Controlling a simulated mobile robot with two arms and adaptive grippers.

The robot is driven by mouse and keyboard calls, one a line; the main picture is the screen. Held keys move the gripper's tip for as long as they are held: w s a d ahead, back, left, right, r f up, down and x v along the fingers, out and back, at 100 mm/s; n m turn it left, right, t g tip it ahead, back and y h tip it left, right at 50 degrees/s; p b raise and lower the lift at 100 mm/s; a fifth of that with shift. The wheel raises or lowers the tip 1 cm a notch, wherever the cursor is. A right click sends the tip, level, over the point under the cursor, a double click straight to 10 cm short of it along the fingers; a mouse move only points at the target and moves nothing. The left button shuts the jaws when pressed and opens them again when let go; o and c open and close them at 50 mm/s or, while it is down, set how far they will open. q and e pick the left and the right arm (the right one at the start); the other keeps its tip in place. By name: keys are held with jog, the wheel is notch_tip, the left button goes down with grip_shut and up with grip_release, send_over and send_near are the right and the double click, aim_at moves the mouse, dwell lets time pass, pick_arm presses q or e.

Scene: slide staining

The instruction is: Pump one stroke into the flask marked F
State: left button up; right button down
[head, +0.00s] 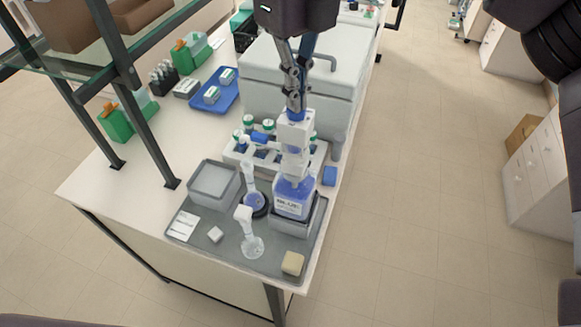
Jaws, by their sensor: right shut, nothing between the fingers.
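A bottle of blue liquid (291,206) with a printed label stands on a raised block at the right of the grey tray. A tall white pump head (294,160) rises from it. My right gripper (295,112) is shut, fingers pointing down, at the top of the pump; whether it touches or presses the top cannot be told. A flask with some blue liquid (254,201) stands left of the bottle on a dark round base. A clear flask with a white top (252,246) stands nearer the front. No letter F is legible on either flask. My left gripper is not in view.
The grey tray (204,245) also holds a lidded pale box (214,182), a white card (183,226), a small white block (215,234) and a yellowish sponge (292,263). A rack with green-capped bottles (318,158) stands close behind the pump. A glass shelf's posts rise at left.

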jog(key=shift+r+p, duration=1)
jog(key=shift+r, duration=0.95)
notch_tip(320, 180, up, 5)
jog(key=p, duration=0.3)
jog(key=shift+p, duration=0.3)
